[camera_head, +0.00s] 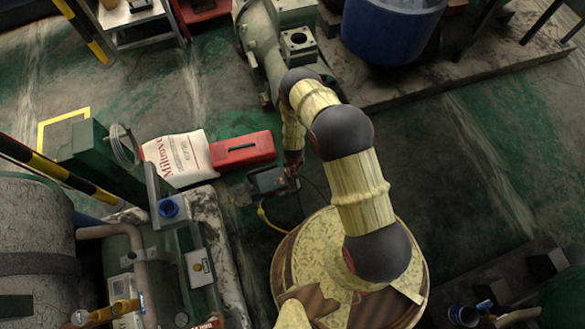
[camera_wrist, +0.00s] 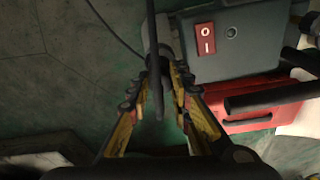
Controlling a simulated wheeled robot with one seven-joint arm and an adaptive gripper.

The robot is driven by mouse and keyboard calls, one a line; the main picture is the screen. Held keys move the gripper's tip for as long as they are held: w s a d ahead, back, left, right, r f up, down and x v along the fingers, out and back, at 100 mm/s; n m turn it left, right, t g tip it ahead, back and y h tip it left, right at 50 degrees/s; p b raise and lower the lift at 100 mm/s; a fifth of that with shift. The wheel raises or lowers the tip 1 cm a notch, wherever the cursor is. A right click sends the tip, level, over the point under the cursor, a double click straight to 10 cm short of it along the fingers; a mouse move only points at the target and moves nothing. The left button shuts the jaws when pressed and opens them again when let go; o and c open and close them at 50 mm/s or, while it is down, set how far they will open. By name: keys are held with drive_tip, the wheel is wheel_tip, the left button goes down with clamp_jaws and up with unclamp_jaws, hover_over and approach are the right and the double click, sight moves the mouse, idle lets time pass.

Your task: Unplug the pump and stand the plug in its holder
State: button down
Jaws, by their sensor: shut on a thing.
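The pump (camera_head: 270,181) is a small dark grey box on the floor in the head view. In the wrist view the pump (camera_wrist: 255,45) shows a red rocker switch (camera_wrist: 205,38) marked O and I. My gripper (camera_wrist: 163,72) is at the pump's left side in the wrist view, its fingers closed in on a dark plug at their tips. The plug is mostly hidden by the fingers. A dark cord (camera_wrist: 151,20) passes between the fingers. I cannot tell whether the plug is seated in the pump. I cannot make out the plug holder. In the head view my gripper (camera_head: 293,165) is partly hidden by my arm.
A red case (camera_head: 243,150) and a white printed bag (camera_head: 180,157) lie beside the pump. A yellow hose (camera_head: 263,214) runs from the pump. Green machinery (camera_head: 262,50) stands at the back, with a blue tub (camera_head: 390,30) to its right. Open floor lies at the right.

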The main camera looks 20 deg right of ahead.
drive_tip(key=shift+f, duration=1.4)
drive_tip(key=c, duration=1.5)
unclamp_jaws()
drive_tip(key=shift+c, duration=0.2)
wheel_tip(320, 180, up, 12)
drive_tip(key=s, duration=0.1)
drive_tip(key=shift+s+a, duration=0.15)
drive_tip(key=shift+s, duration=0.05)
